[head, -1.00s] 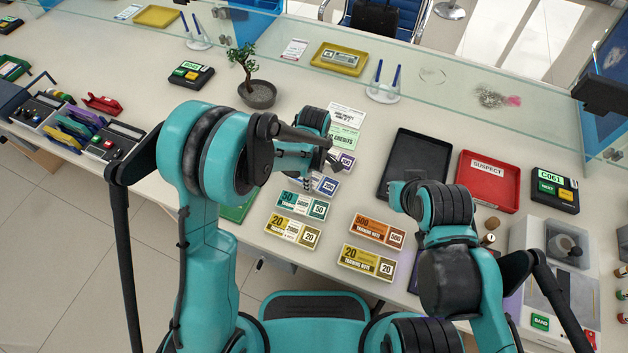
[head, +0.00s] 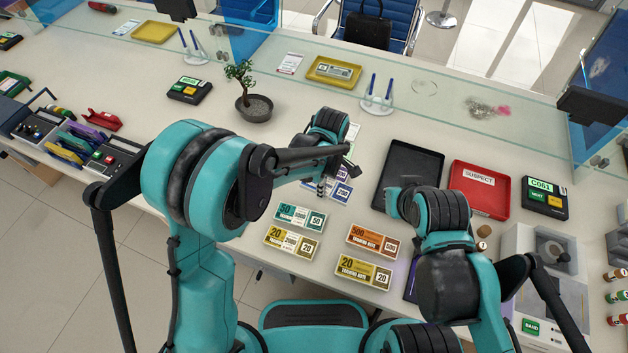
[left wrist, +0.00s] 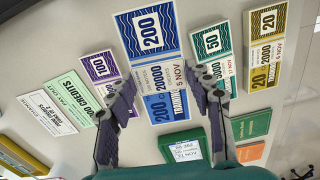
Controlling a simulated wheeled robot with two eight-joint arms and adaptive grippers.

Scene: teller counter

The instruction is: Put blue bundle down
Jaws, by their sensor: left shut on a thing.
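The blue bundle (left wrist: 150,32), marked 200, lies between the two dark fingers of my left gripper (left wrist: 168,88) in the left wrist view. The gripper is shut on it. In the head view, my left gripper (head: 324,186) is over the counter behind the teal bundle, and part of the blue bundle (head: 342,193) shows beside it. I cannot tell whether the bundle touches the counter.
A purple bundle (left wrist: 98,67) is close on one side, a teal bundle (head: 300,216) on the other. Yellow bundles (head: 291,242) and an orange bundle (head: 373,240) lie nearer. A black tray (head: 410,160) and red tray (head: 484,188) stand right. A potted tree (head: 253,106) stands behind.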

